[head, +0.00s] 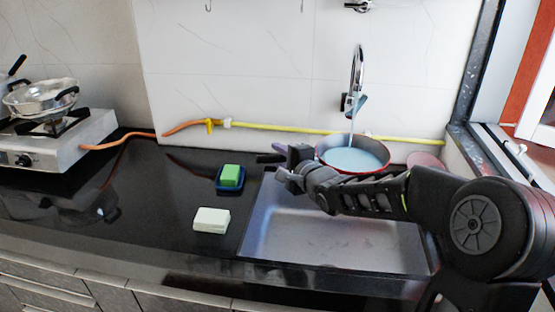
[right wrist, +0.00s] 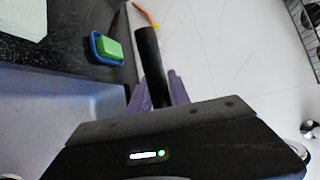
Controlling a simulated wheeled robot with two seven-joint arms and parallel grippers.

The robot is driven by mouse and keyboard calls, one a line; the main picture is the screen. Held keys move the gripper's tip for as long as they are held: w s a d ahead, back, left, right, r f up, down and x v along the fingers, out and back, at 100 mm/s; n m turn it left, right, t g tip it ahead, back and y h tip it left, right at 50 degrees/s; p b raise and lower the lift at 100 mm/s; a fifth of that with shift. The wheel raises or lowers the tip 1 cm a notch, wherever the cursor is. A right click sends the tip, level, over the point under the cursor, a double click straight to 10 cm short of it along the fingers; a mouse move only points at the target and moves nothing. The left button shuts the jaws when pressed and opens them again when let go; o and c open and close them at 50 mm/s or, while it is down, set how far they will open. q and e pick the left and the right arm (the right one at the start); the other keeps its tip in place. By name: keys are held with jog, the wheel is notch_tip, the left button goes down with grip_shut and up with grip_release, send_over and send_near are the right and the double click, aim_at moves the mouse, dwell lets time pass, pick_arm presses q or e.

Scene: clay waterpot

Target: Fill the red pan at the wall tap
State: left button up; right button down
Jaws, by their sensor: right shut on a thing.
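The red pan (head: 378,170) is level under the wall tap (head: 357,75), over the back of the sink. Pale blue water (head: 350,160) covers its inside, and a thin stream falls into it from the spout. My right gripper (head: 284,165) is shut on the pan's dark handle (head: 266,158), at the left of the pan. In the right wrist view the black handle (right wrist: 150,58) sticks up past the gripper; the pan's bowl is out of that view. My left gripper is not in view.
The steel sink (head: 320,240) is open below my right arm. A green sponge in a blue dish (head: 230,178) and a white block (head: 211,220) lie on the black counter to the left. A stove with a steel pan (head: 40,97) stands far left. A yellow hose (head: 285,127) runs along the wall.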

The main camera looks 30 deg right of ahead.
jog(key=shift+w+d+r, duration=0.1)
jog(key=shift+w+d, duration=0.75)
jog(key=shift+w, duration=0.3)
dwell(6.8)
